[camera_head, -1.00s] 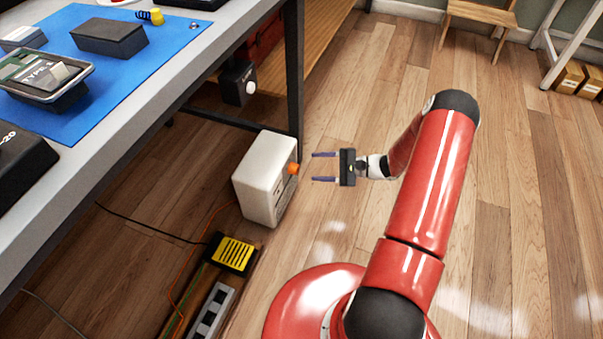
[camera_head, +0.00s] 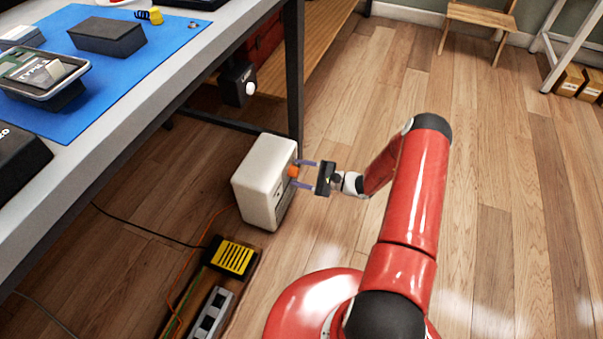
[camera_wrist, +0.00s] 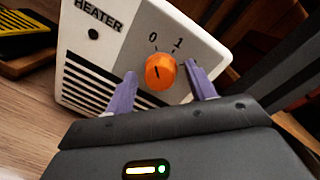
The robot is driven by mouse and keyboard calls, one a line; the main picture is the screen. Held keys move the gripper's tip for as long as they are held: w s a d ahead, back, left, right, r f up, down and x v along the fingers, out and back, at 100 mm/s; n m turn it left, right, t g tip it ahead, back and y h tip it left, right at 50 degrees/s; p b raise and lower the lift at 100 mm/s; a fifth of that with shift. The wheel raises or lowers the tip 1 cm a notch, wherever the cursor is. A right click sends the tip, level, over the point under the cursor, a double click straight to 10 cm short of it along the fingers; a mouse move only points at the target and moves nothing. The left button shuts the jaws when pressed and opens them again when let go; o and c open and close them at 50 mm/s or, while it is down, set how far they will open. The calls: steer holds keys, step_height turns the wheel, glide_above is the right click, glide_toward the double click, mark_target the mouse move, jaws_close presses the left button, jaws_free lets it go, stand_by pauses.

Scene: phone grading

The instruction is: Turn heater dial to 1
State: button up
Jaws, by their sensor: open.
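The white heater (camera_head: 262,180) stands on the floor beside the bench leg. Its front, with the word HEATER, a vent grille and an orange dial (camera_wrist: 160,73), faces my gripper in the wrist view. The marks 0 and 1 are printed above the dial, 0 on the left and 1 on the right. A dark line on the dial points up and slightly left, nearer to 0. My gripper (camera_head: 305,174) is open, with its purple fingers (camera_wrist: 162,92) on either side of the dial. I cannot tell whether they touch it.
The workbench (camera_head: 187,62) with a blue mat (camera_head: 130,80) stands on the left, its dark leg (camera_head: 294,75) right behind the heater.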

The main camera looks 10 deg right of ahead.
steer(key=c, duration=1)
steer(key=shift+o, duration=0.2)
steer(key=shift+m, duration=0.3)
steer(key=m+b, duration=0.1)
steer(key=m, duration=0.3)
steer(key=shift+f, duration=0.1)
steer(key=shift+m+t, duration=0.4)
steer(key=shift+m, duration=1.8)
steer(key=o, duration=1)
steer(key=shift+c, duration=0.2)
